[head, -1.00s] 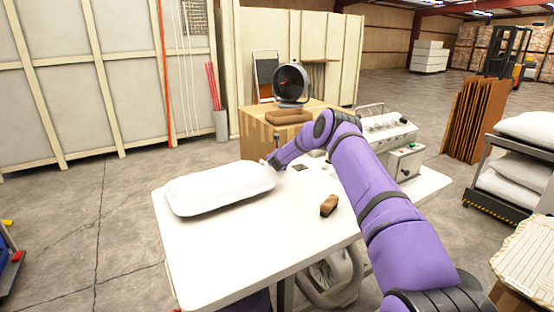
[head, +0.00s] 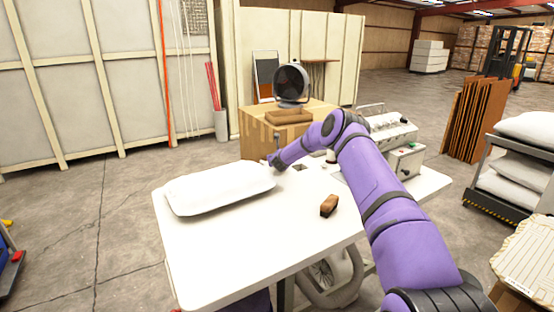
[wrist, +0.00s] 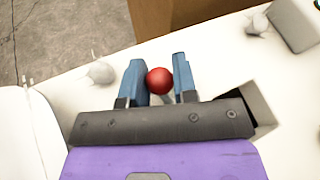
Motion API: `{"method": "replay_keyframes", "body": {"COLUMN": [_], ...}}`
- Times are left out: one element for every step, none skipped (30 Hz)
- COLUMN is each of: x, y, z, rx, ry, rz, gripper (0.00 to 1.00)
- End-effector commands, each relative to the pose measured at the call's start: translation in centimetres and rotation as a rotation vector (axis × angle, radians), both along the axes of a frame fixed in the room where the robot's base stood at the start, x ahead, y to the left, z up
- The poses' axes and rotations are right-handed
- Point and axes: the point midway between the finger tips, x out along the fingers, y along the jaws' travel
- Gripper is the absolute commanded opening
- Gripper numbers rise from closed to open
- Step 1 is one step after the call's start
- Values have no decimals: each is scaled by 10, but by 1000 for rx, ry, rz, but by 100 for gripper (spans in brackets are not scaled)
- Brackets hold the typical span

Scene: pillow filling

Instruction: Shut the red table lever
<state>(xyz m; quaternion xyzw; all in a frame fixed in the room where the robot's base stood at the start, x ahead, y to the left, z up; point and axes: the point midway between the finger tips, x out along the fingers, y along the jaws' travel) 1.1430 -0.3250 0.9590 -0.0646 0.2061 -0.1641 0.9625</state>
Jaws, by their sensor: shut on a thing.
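The red ball knob of the table lever (wrist: 159,80) sits between the two blue fingers of my gripper (wrist: 160,82) in the wrist view. My gripper is shut on the knob. In the head view my gripper (head: 272,161) is at the far edge of the white table (head: 260,240), just beyond the pillow's right end. The lever is hidden there behind my purple arm and hand.
A white pillow (head: 220,188) lies on the table, left of my gripper. A brown brush-like block (head: 329,205) lies near the middle. A grey machine box (head: 405,160) stands at the right back. The table's front is clear.

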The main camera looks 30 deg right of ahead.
Motion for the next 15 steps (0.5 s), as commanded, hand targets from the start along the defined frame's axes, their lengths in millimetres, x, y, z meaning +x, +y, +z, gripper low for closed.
{"method": "replay_keyframes", "body": {"x": [-1, -2, -2, -3, -3, -4, -5, -5, -6, -7, -7, -8, -9, -10, -11], "y": [-2, -1, 0, 1, 2, 3, 4, 5, 6, 7, 9, 10, 11, 12, 13], "z": [0, 0, 0, 0, -1, -1, -1, -1, -1, -1, -1, -1, -1, -1, -1], "rx": [4, 4, 4, 4, 5, 6, 7, 6, 6, 8, 6, 8, 7, 8, 7], "ry": [0, 0, -1, -1, 0, 0, -1, -3, -2, -2, -3, -2, -3, -4, -4], "rz": [22, 40, 65, 86, 107, 137, 160, 185, 221, 246, 273, 308, 336, 364, 401], "gripper": [0, 0, 0, 0, 0, 0, 0, 0, 0, 0, 0, 0, 0, 0, 0]}}
